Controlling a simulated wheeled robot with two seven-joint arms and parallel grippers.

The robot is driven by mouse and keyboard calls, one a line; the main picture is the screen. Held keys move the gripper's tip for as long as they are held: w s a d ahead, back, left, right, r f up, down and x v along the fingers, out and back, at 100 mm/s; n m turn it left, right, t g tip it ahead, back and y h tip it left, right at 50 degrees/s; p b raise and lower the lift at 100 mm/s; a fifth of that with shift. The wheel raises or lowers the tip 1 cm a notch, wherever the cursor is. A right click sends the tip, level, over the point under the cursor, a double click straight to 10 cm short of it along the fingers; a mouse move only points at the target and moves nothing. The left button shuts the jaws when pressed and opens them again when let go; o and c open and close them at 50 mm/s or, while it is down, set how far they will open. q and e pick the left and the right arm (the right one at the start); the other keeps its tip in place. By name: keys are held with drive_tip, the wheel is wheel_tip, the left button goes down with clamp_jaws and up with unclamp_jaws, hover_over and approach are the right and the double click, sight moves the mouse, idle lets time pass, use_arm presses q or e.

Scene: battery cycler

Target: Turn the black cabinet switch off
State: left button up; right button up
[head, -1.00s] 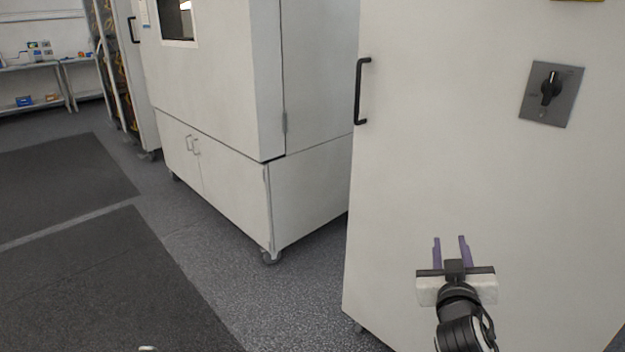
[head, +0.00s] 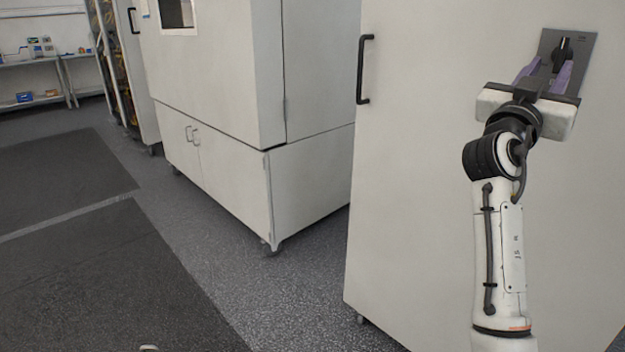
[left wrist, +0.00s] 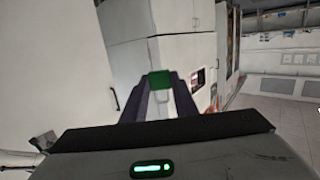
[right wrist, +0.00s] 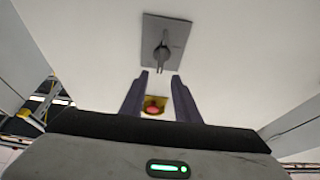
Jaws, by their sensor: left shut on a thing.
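My left gripper (left wrist: 160,84), in the left wrist view only, is shut on a small green-topped object (left wrist: 160,78).
A red button on a yellow base (right wrist: 153,106) shows between the fingers in the right wrist view. The cabinet has a black door handle (head: 364,70) at left. A second pale cabinet (head: 215,190) on casters stands beyond. Floor with dark mats (head: 100,280) is clear at left.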

sight(562, 49)
drive_tip(key=p+x, duration=0.1)
drive_tip(key=x, duration=0.7)
drive_tip(key=shift+w+d, duration=0.15)
drive_tip(key=shift+w, duration=0.05)
clamp_jaws()
